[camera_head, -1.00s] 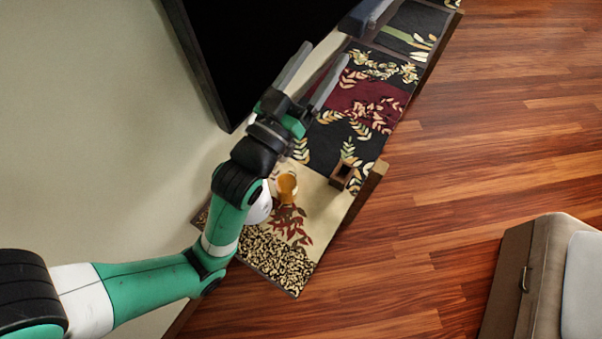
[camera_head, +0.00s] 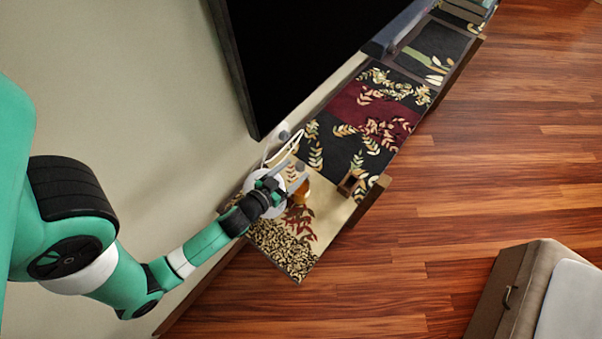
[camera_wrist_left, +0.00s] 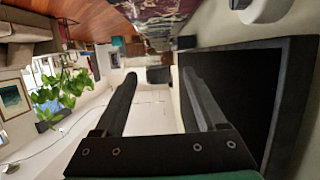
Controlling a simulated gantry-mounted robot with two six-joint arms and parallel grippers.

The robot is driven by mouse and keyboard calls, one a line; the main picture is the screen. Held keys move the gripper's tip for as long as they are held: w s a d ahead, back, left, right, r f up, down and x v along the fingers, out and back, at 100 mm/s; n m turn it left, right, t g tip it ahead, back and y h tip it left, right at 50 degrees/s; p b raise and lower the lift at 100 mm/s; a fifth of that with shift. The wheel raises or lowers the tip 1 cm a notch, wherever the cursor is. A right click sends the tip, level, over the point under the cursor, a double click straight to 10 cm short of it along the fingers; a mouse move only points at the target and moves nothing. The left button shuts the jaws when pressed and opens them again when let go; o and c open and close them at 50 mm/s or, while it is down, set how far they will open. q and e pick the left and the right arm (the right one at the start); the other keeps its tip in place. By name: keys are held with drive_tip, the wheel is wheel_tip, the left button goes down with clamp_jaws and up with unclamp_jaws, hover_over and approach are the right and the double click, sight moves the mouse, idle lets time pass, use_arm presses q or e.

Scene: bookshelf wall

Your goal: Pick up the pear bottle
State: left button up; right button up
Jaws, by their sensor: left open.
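An amber, rounded object (camera_head: 301,188), which looks like the pear bottle, stands on the cream part of the patterned long surface below the dark screen. My left gripper (camera_head: 296,171) is beside it in the head view and partly covers it. I cannot tell whether they touch. In the wrist view the two fingers of my left gripper (camera_wrist_left: 159,78) are wide apart with nothing between them. The bottle is not seen in the wrist view. My right gripper is not in view.
A large dark screen (camera_head: 310,45) is on the wall close to the gripper. A small brown open box (camera_head: 348,184) stands to the right of the bottle. A white round object (camera_head: 262,181) is behind my gripper. A beige ottoman (camera_head: 520,285) stands on the open wood floor.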

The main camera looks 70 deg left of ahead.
sight(303, 163)
use_arm(q)
drive_tip(key=shift+w+a+f, duration=0.2)
drive_tip(key=shift+w+a, duration=0.1)
drive_tip(key=shift+w, duration=0.15)
drive_tip(key=x, duration=0.4)
drive_tip(key=shift+w+r, duration=0.1)
drive_tip(key=shift+w, duration=0.2)
drive_tip(key=shift+w+a, duration=0.2)
drive_tip(key=shift+w, duration=0.1)
clamp_jaws()
idle(0.6)
